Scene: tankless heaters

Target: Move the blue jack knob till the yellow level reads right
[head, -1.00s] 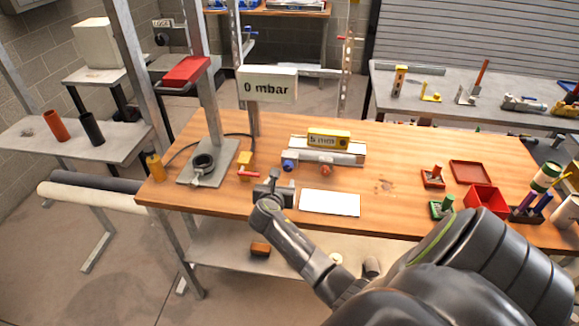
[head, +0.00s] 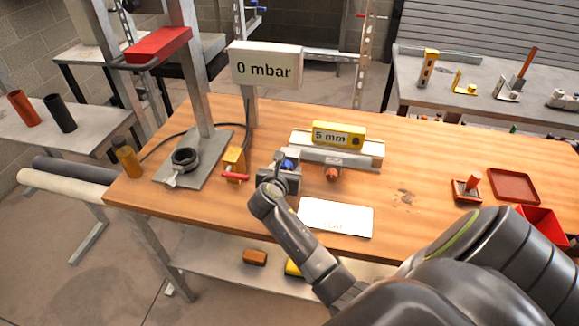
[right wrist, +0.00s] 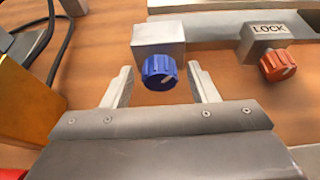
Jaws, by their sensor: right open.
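The blue jack knob (right wrist: 159,72) sits on a metal block at the left end of the level's stand. In the head view the knob (head: 288,165) is partly hidden by my right gripper (head: 284,170). In the right wrist view my right gripper (right wrist: 160,88) is open, with one finger on each side of the blue knob and gaps showing between. The yellow level (head: 338,135) lies on the metal rail (head: 370,155) and its display reads 5 mm. My left gripper is not in view.
An orange knob marked LOCK (right wrist: 277,65) is right of the blue knob. A white sheet (head: 336,217) lies on the bench in front. A yellow valve with a red handle (head: 234,165) stands at the left. A sign reads 0 mbar (head: 265,65).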

